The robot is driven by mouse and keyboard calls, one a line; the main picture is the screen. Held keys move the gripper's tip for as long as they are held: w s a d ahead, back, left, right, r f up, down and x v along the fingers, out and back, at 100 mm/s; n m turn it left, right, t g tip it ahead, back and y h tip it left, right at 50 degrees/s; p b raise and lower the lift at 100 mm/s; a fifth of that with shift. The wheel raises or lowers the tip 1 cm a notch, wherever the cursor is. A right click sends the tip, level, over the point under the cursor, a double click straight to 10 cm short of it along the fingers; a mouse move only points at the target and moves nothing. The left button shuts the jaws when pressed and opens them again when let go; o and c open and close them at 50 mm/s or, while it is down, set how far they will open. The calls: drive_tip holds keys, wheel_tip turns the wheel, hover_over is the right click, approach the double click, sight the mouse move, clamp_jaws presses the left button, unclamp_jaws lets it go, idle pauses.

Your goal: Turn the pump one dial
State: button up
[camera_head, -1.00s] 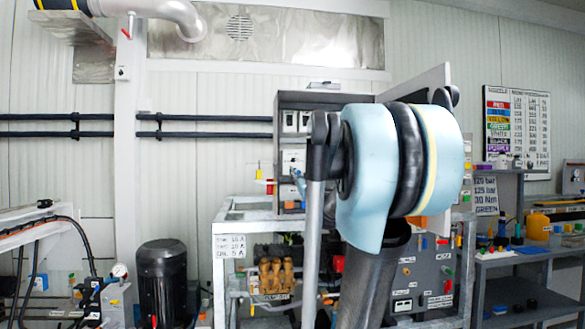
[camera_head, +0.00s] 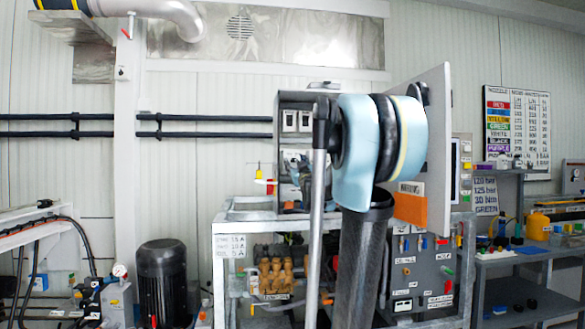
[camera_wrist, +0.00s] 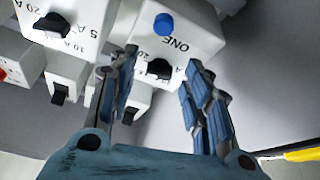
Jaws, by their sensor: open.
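In the wrist view a white box marked ONE (camera_wrist: 188,40) has a blue round button (camera_wrist: 163,24) and a black dial (camera_wrist: 158,69) below the lettering. My gripper (camera_wrist: 161,60) is open, its two blue padded fingers on either side of the black dial. The gap between fingers and dial shows on both sides; whether either finger touches the box I cannot tell.
The open cabinet door (camera_head: 437,120) stands right of my arm. A metal frame (camera_head: 240,215) is below.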

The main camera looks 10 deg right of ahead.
drive_tip(key=shift+c, duration=0.2)
drive_tip(key=c, duration=1)
drive_tip(key=shift+o, duration=0.4)
drive_tip(key=shift+a, duration=0.25)
drive_tip(key=shift+d+n, duration=0.25)
drive_tip(key=shift+n, duration=0.15)
drive_tip(key=shift+c, duration=0.5)
drive_tip(key=n+y, duration=0.1)
drive_tip(key=n, duration=0.2)
drive_tip(key=shift+d+g+y, duration=0.15)
drive_tip(key=shift+g+y, duration=0.25)
drive_tip(key=n+y, duration=0.1)
drive_tip(key=n, duration=0.2)
drive_tip(key=n+g+y, duration=0.1)
drive_tip(key=n, duration=0.1)
drive_tip(key=shift+d+r+n+g, duration=0.15)
drive_tip(key=shift+n+g, duration=0.15)
drive_tip(key=shift+n, duration=0.1)
drive_tip(key=shift+r+n+g+y, duration=0.1)
drive_tip(key=shift+n+g+y, duration=0.45)
drive_tip(key=shift+n, duration=1.05)
